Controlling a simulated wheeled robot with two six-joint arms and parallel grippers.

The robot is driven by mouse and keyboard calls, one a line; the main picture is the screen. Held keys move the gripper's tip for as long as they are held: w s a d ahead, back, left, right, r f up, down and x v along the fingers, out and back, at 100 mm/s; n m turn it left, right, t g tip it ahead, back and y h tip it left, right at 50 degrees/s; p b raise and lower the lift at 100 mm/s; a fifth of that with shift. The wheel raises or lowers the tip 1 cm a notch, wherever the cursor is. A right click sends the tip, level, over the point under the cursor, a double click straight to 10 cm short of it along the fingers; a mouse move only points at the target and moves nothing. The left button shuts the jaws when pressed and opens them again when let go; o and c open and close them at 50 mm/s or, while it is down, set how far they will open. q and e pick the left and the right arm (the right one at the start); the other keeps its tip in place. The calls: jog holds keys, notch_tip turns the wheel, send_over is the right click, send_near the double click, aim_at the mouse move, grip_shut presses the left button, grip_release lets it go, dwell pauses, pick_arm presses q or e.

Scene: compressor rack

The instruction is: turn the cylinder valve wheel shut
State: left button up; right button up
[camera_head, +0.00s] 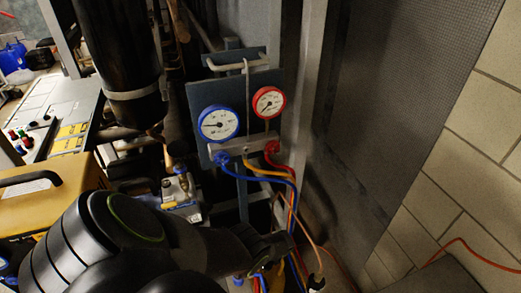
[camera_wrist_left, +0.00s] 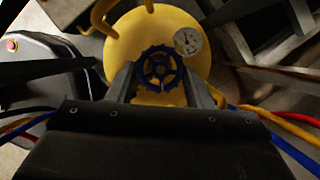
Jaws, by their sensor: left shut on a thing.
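The valve wheel (camera_wrist_left: 160,68) is dark blue and spoked. It sits over the top of a yellow cylinder (camera_wrist_left: 125,48) in the left wrist view. My left gripper (camera_wrist_left: 161,78) has one finger on each side of the wheel and is shut on it. In the head view my left arm crosses the lower part of the picture and reaches toward the hoses below the gauge panel. It hides the cylinder and wheel there. My right gripper is not in view.
A small white gauge (camera_wrist_left: 187,41) sits beside the wheel. A panel with a blue gauge (camera_head: 218,124) and a red gauge (camera_head: 269,102) stands above my arm, with coloured hoses (camera_head: 285,181) hanging down. A grey mesh panel (camera_head: 405,100) stands right. A yellow case (camera_head: 50,205) is left.

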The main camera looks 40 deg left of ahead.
pick_arm(q)
jog(key=m, duration=0.1)
jog(key=m+t+p, duration=0.1)
jog(key=m, duration=0.1)
jog(key=shift+s+r+m+p, duration=0.1)
jog(key=shift+s+m+p, duration=0.1)
jog(key=shift+m+p, duration=0.1)
jog(key=shift+s+m+t+p, duration=0.15)
jog(key=shift+m+t+p, duration=0.65)
jog(key=shift+m, duration=1)
jog(key=o, duration=1)
jog(key=shift+s+p+v, duration=0.2)
jog(key=shift+p+v, duration=3.25)
jog(key=shift+v, duration=5.1)
